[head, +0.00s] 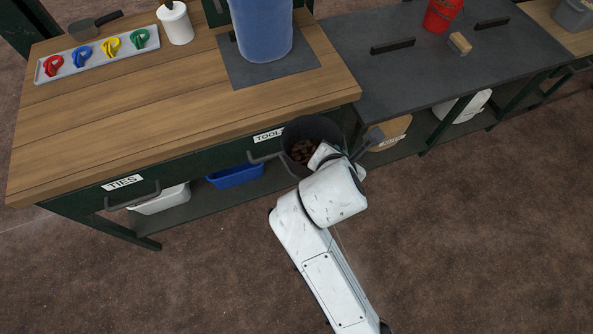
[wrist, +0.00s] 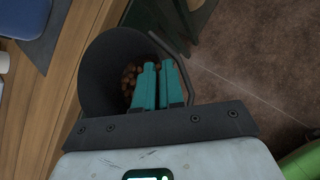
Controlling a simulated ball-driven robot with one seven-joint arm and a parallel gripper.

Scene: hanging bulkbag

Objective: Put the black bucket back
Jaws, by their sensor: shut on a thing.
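The black bucket (head: 299,130) is at the front edge of the wooden workbench, by the drawer labelled TOOL. It holds brown lumps and also shows in the wrist view (wrist: 102,78). My gripper (head: 321,157) is at the bucket's near right side. In the wrist view its teal fingers (wrist: 158,86) are close together and shut on the bucket. The exact grip point, handle or rim, is hard to tell. The bucket's underside is hidden.
A blue bucket (head: 262,30) stands on a dark mat (head: 240,72) on the workbench (head: 150,95). A tray of coloured ties (head: 95,55) lies at left. The grey table (head: 375,75) to the right bears a red bucket (head: 442,15) and a brush (head: 460,43). Bins sit on lower shelves.

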